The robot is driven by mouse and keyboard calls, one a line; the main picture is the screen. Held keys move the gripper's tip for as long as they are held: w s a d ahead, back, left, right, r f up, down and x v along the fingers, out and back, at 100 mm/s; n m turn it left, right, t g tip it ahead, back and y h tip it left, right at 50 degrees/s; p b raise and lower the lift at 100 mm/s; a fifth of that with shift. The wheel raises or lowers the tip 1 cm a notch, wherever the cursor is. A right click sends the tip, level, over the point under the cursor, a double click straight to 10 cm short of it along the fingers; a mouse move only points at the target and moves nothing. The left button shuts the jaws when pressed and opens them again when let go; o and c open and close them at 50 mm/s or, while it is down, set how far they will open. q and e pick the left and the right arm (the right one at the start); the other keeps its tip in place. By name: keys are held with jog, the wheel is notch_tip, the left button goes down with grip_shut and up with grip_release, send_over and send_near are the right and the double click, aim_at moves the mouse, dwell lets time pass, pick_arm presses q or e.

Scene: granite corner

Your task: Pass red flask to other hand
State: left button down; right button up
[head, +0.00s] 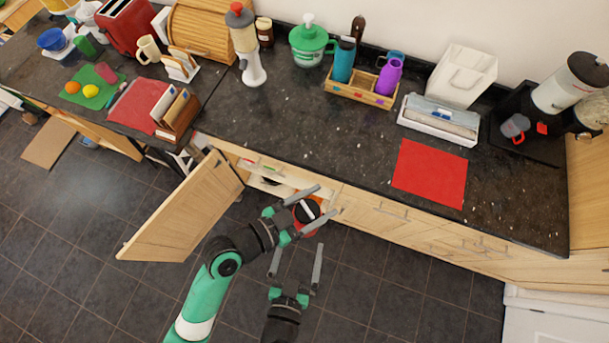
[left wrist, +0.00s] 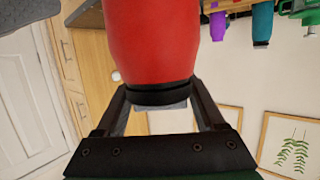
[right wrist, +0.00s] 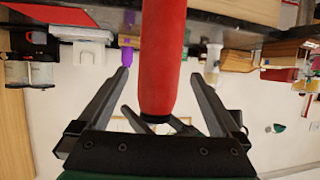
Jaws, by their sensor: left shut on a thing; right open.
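The red flask (head: 307,212) is held by my left gripper (head: 328,199) in front of the counter, its black and white top showing in the head view. In the left wrist view its red body (left wrist: 150,40) and dark end band lie between the left fingers. My right gripper (head: 299,246) is open, just below the left one in the head view. In the right wrist view the flask (right wrist: 163,60) shows between the spread right fingers, with a clear gap on each side. The left fingers show partly behind it.
An open wooden cupboard door (head: 190,210) stands left of my left arm. The dark granite counter (head: 320,130) runs behind the grippers. A red mat (head: 430,173) lies on it at the right, and a wooden tray of bottles (head: 361,96) stands at the back. Tiled floor is below.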

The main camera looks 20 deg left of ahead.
pick_arm(q)
jog(key=shift+r, duration=0.1)
pick_arm(e)
jog(key=x, duration=0.8)
jog(key=shift+w, duration=0.45)
jog(key=shift+f, duration=0.1)
jog(key=c, duration=1.4)
pick_arm(q)
grip_release()
pick_arm(e)
jog(key=shift+c, duration=0.6)
